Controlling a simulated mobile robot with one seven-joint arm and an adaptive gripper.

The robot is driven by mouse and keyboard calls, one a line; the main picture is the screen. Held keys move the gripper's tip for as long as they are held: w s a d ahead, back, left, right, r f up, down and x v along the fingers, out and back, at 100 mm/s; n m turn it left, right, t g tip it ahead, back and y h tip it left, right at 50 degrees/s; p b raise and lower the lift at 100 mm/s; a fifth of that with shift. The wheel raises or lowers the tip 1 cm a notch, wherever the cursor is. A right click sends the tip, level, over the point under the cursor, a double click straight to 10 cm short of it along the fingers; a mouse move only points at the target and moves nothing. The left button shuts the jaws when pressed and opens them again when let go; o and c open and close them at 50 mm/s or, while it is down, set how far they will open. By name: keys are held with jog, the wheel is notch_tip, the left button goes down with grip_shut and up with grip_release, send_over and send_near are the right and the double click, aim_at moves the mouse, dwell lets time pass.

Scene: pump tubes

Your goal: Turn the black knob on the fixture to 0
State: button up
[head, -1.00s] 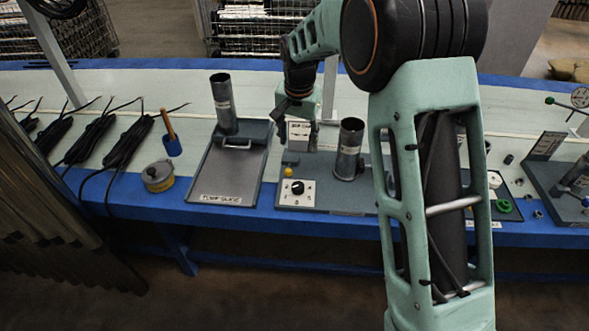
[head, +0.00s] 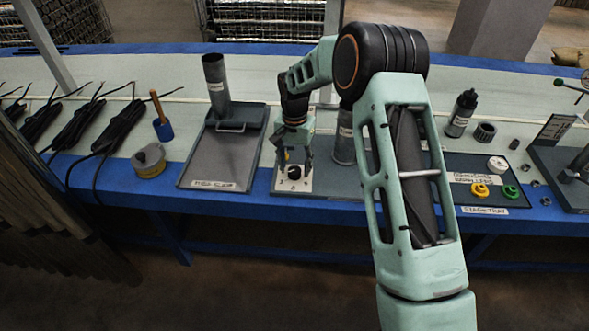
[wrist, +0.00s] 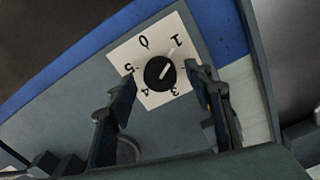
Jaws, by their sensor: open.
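The black knob (wrist: 157,75) sits on a square white dial plate (wrist: 117,56) with printed numbers. In the wrist view its light pointer line points up and right toward the 1; the 0 is to the left of that. The plate also shows in the head view (head: 305,185), on the front left of the grey fixture (head: 335,189). My gripper (wrist: 160,73) is open, with one finger on each side of the knob in the wrist view. I cannot tell whether the fingers touch it. In the head view my gripper (head: 294,163) hangs over the plate and partly hides the knob.
A metal tube (head: 344,140) stands on the fixture just right of my gripper. A grey tray (head: 205,170) with an upright tube (head: 215,85) lies to the left. The blue bench edge (head: 230,203) runs close in front.

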jog(key=shift+f, duration=0.6)
jog(key=c, duration=1.2)
jog(key=shift+o, duration=0.2)
jog(key=shift+n, duration=0.3)
jog(key=n, duration=0.5)
jog(key=shift+r+n+p, duration=0.1)
jog(key=shift+n+p, duration=0.2)
jog(key=shift+p, duration=0.05)
jog(key=n, duration=0.5)
jog(key=shift+n+p, duration=0.3)
